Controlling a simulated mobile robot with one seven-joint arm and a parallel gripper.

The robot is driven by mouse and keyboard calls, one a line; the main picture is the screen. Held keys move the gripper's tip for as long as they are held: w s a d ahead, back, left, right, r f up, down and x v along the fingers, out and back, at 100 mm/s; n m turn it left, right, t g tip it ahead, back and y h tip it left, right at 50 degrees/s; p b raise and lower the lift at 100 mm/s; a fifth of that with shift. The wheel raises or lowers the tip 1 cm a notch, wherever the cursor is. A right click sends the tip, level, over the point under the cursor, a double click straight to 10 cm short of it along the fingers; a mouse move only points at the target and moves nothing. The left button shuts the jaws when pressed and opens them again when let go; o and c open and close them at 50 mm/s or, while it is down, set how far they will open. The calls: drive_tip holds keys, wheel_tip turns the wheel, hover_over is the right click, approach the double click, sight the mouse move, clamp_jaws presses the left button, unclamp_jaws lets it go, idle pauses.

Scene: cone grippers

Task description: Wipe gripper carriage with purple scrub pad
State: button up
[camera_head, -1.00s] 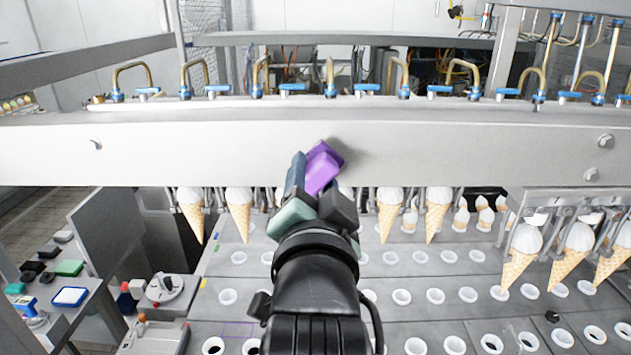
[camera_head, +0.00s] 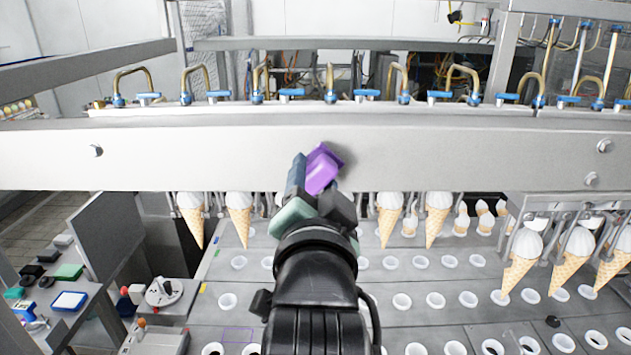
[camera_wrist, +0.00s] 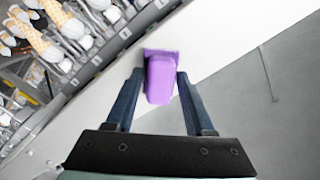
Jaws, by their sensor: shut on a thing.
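The purple scrub pad (camera_head: 321,170) is held between the fingers of my gripper (camera_head: 318,182), which is shut on it. In the head view the pad is at the front face of the long white gripper carriage (camera_head: 220,155), near its middle. In the wrist view the pad (camera_wrist: 160,78) sits between the two dark fingertips (camera_wrist: 158,85), with its far edge at the pale carriage face (camera_wrist: 215,50). It looks to be touching the face, but the exact contact is hidden. Ice cream cones (camera_head: 390,215) hang under the carriage on both sides of my arm.
Below is a grey conveyor plate with rows of round holes (camera_head: 401,301). Blue-fitted brass pipes (camera_head: 330,80) line the carriage top. More cones (camera_head: 522,255) hang lower at right. A side table at left holds several pads and a white-topped blue tray (camera_head: 70,300).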

drive_tip(key=shift+w, duration=0.45)
drive_tip(key=shift+d, duration=2.05)
drive_tip(key=shift+p, duration=0.3)
drive_tip(key=shift+a, duration=2.1)
drive_tip(key=shift+s+f, duration=0.1)
drive_tip(key=shift+s, duration=0.75)
drive_tip(key=s, duration=0.3)
drive_tip(key=shift+d, duration=0.1)
drive_tip(key=shift+s, duration=0.4)
